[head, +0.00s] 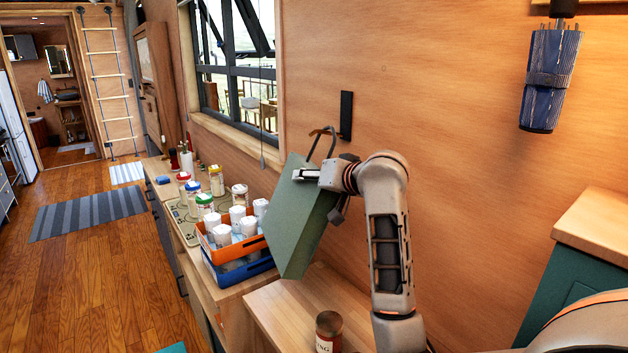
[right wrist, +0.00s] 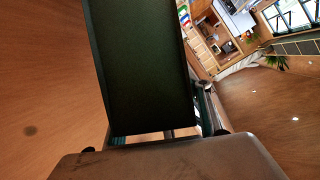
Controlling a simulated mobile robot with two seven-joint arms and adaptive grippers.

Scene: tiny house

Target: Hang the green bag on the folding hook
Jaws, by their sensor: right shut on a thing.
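My right gripper (head: 306,174) is shut on the upper part of the bag. In the right wrist view the bag (right wrist: 140,68) is a dark green panel that fills the middle. My left gripper is not in view.
Orange and blue crates (head: 235,279) with white-capped jars stand left of the bag on the counter. A labelled can (head: 329,331) stands on the wooden top (head: 275,311) below. The window (head: 235,80) is left of the hook.

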